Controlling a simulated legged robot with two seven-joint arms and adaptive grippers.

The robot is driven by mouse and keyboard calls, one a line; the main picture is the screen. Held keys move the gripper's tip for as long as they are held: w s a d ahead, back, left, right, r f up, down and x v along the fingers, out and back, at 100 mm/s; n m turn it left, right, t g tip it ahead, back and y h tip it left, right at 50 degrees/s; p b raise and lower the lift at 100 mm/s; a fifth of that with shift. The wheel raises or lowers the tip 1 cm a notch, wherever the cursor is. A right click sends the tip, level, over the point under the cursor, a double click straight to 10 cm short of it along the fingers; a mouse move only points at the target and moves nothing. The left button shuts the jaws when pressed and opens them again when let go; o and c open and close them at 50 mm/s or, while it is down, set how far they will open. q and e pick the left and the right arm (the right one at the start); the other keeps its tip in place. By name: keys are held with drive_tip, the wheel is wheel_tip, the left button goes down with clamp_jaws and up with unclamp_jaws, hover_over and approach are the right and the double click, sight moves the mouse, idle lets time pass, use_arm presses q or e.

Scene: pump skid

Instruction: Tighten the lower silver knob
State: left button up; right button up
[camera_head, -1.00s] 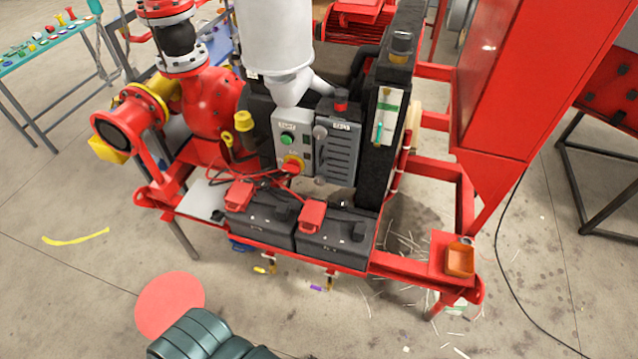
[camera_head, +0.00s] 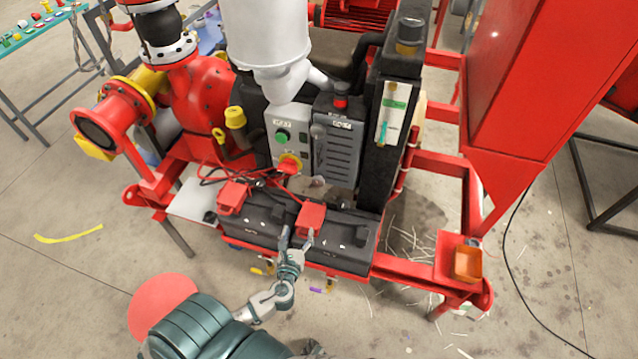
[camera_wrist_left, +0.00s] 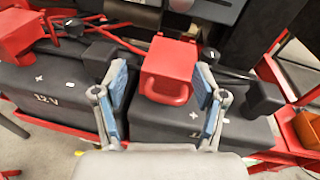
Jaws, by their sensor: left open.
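My left gripper (camera_head: 297,240) is open over the front of the right battery (camera_head: 345,237). In the left wrist view its two blue-padded fingers (camera_wrist_left: 160,88) stand apart on either side of a red terminal cover (camera_wrist_left: 168,62) with a loop handle. Nothing is held, and contact with the cover cannot be told. A small greyish knob (camera_head: 317,131) shows at the upper left of the grey louvred box. A lower greyish part (camera_head: 317,181) shows near the box's bottom edge; it is too small to tell clearly as the lower silver knob. My right gripper is not in view.
The control panel (camera_head: 283,150) has a green button and a red-yellow switch (camera_head: 289,163), with red cables below. The left battery (camera_head: 257,219) has another red cover (camera_head: 232,197). An orange tray (camera_head: 467,264) sits on the frame's right corner. Floor is open in front.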

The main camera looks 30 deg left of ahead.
use_arm(q)
drive_tip(key=m, duration=0.2)
drive_tip(key=w+r+m+t+h, duration=0.1)
drive_tip(key=m, duration=0.1)
drive_tip(key=r+m+t, duration=0.1)
drive_tip(key=m, duration=0.1)
drive_tip(key=shift+w+d+r+h, duration=0.15)
drive_tip(key=shift+w+d+h, duration=0.15)
drive_tip(key=shift+w+h, duration=0.1)
approach(317, 184)
drive_tip(key=x, duration=0.8)
drive_tip(key=shift+w+d+r, duration=0.1)
drive_tip(key=shift+w+d, duration=0.1)
drive_tip(key=shift+w, duration=0.2)
drive_tip(key=shift+w+a, duration=0.4)
drive_tip(key=shift+w, duration=0.1)
drive_tip(key=shift+a, duration=0.2)
drive_tip(key=shift+d, duration=0.15)
drive_tip(key=c, duration=0.3)
drive_tip(key=shift+d, duration=0.2)
drive_tip(key=c, duration=0.8)
drive_tip(key=shift+a, duration=0.1)
drive_tip(key=shift+c, duration=0.2)
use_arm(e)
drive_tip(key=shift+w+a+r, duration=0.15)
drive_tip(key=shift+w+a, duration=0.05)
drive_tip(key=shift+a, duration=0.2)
